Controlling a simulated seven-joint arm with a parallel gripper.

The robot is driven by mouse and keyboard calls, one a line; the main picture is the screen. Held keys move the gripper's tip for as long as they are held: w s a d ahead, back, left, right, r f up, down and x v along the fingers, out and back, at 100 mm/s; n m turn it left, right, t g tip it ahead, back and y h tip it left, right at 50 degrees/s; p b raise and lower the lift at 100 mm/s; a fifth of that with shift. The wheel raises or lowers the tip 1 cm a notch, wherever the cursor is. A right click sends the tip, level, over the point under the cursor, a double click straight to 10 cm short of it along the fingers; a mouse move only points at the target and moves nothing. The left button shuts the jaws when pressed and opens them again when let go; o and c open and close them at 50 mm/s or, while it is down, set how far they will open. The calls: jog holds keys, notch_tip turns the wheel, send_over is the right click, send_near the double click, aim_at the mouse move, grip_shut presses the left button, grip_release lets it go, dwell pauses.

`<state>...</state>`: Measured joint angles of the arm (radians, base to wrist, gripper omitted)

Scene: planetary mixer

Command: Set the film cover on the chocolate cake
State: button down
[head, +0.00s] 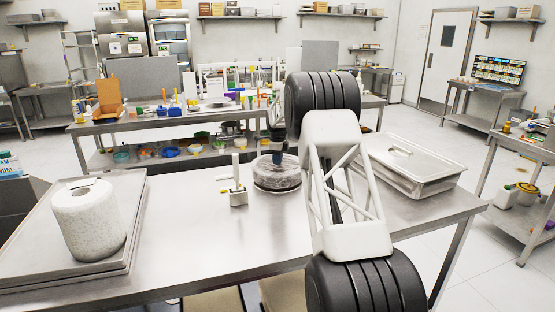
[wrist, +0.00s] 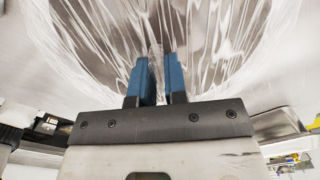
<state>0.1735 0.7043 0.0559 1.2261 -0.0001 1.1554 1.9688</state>
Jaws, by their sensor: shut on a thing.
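The film cover (head: 277,173) is a clear, wrinkled round dome on the steel table, just left of my arm in the head view. It fills the upper part of the wrist view (wrist: 230,50) with bright streaks. My gripper (wrist: 160,72) has its two blue fingers close together on a narrow gathered bit at the middle of the film, and is shut on it. In the head view my gripper (head: 279,156) is over the top of the film cover. The chocolate cake cannot be made out clearly; I cannot tell whether it is under the film.
A small holder with an upright white stick (head: 238,196) stands close left of the film cover. A speckled white cylinder (head: 88,222) stands on a steel tray (head: 40,270) at left. A lidded steel pan (head: 412,165) is at right. The table front (head: 190,245) is clear.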

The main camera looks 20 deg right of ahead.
jog(key=shift+f, duration=0.7)
jog(key=c, duration=1.1)
grip_release()
jog(key=shift+r, duration=0.15)
jog(key=shift+r, duration=3.75)
